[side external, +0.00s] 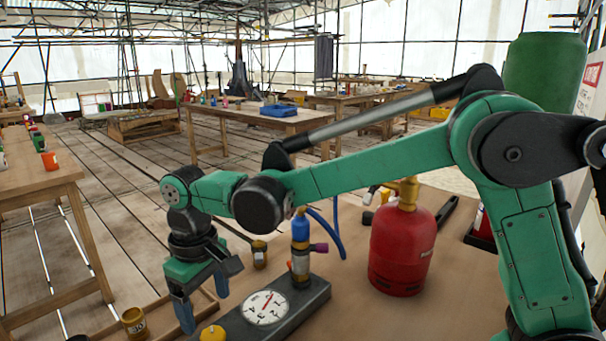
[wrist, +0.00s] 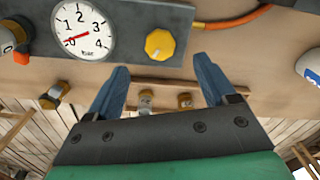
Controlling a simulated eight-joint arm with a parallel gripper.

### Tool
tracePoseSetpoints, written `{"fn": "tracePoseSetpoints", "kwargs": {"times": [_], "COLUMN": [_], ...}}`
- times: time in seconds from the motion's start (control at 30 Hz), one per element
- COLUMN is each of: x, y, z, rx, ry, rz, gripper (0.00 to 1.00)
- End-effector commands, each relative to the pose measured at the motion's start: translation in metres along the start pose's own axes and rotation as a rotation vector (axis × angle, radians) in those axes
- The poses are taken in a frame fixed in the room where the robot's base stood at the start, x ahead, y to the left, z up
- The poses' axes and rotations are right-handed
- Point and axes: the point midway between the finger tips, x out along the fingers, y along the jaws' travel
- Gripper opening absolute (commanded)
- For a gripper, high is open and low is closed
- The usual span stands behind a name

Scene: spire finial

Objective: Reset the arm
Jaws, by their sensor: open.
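My gripper (side external: 203,300) hangs at the end of the green arm, pointing down, left of the gauge. In the wrist view my gripper (wrist: 165,82) shows two blue fingers spread wide apart with nothing between them. Just beyond the fingertips is a dark grey block with a round white dial gauge (side external: 265,307) and a yellow knob (side external: 212,333). The gauge (wrist: 83,28) and the knob (wrist: 160,44) also show in the wrist view. The fingers appear apart from the block.
A red gas cylinder (side external: 402,245) stands right of the gauge block. A blue-topped torch (side external: 301,245) with a blue hose stands behind the dial. Small amber jars (side external: 134,322) sit near the bench edge, one more (side external: 259,254) behind my gripper. An orange hose (wrist: 240,18) crosses the wrist view's top.

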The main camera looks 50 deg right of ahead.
Motion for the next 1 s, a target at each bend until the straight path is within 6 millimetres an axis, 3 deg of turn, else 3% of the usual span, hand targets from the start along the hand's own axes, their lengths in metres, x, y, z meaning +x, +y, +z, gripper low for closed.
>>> {"fn": "tracePoseSetpoints", "kwargs": {"times": [0.23, 0.37, 0.67, 0.8, 1.0], "x": [-0.001, -0.010, -0.043, -0.044, -0.036], "y": [0.001, 0.012, 0.069, 0.090, 0.106], "z": [0.001, 0.008, 0.064, 0.095, 0.123], "rx": [0.002, 0.023, 0.151, 0.212, 0.270], "ry": [0.003, 0.042, 0.306, 0.436, 0.570], "rz": [0.000, -0.003, 0.008, 0.034, 0.075], "gripper": [0.77, 0.77, 0.77, 0.77, 0.77]}}
